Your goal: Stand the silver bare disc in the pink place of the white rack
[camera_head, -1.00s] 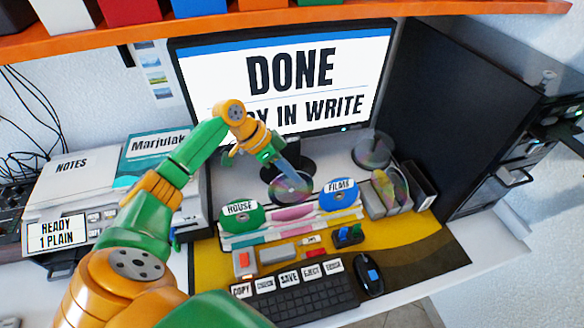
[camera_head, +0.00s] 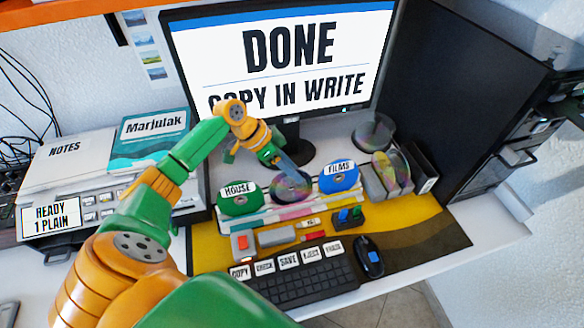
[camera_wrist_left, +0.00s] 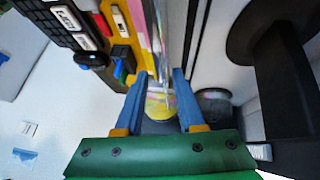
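The silver bare disc (camera_head: 291,187) stands upright in the white rack (camera_head: 262,222), between the green HOUSE disc (camera_head: 240,200) and the blue FILMS disc (camera_head: 339,176), and level with them. The pink place (camera_head: 296,211) shows just below it; its lower edge is hidden. My left gripper (camera_head: 287,170) is at the disc's upper edge. In the left wrist view the fingers (camera_wrist_left: 161,76) stand apart, with the disc (camera_wrist_left: 162,35) nearly edge-on between them. My right gripper is out of view.
The monitor (camera_head: 285,60) reads DONE, COPY IN WRITE. A spindle (camera_head: 373,132) and a grey holder with discs (camera_head: 376,187) stand to the right. A keyboard (camera_head: 305,282) and mouse (camera_head: 368,258) lie in front. A notes stack (camera_head: 75,165) is at left.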

